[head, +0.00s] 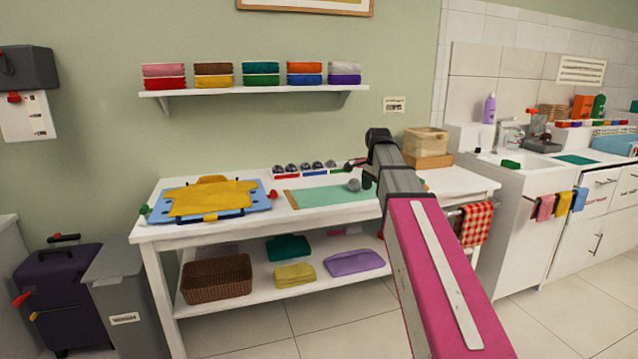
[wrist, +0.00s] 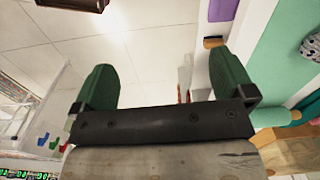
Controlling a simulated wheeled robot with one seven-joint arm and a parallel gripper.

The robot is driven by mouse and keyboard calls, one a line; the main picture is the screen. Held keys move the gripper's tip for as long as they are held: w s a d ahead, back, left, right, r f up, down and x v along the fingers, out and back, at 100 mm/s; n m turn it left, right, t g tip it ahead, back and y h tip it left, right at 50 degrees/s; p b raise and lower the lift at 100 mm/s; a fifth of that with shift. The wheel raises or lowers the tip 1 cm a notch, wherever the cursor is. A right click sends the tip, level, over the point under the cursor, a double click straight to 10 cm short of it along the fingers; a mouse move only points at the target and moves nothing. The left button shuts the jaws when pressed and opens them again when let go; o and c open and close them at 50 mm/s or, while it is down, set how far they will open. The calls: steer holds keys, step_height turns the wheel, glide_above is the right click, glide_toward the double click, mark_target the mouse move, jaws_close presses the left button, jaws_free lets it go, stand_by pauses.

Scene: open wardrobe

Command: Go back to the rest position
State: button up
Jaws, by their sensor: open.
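My gripper (wrist: 160,82) shows in the wrist view with its two dark green fingers wide apart and nothing between them. In the head view my pink and grey arm reaches up from the lower right, and its end with the gripper (head: 358,172) is over the right part of the white table (head: 450,184). A small grey ball-like thing (head: 354,185) shows by the gripper in the head view, on or over the green mat (head: 325,196). The arm hides part of the table's right side.
A yellow garment (head: 208,198) lies on a blue board (head: 262,203) at the table's left. A wooden box (head: 426,142) stands at the back right. A shelf (head: 255,89) with folded cloths hangs above. A wicker basket (head: 216,278) and folded cloths sit on the lower shelf.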

steer(key=s+f+n, duration=0.4)
steer(key=s+f, duration=0.3)
steer(key=f, duration=0.4)
steer(key=s+f+n, duration=0.5)
steer(key=s+f, duration=0.2)
steer(key=f, duration=0.5)
steer(key=s+f+n, duration=0.4)
steer(key=s+f, duration=0.2)
steer(key=f, duration=0.6)
steer(key=shift+s+n, duration=0.3)
steer(key=shift+s, duration=0.1)
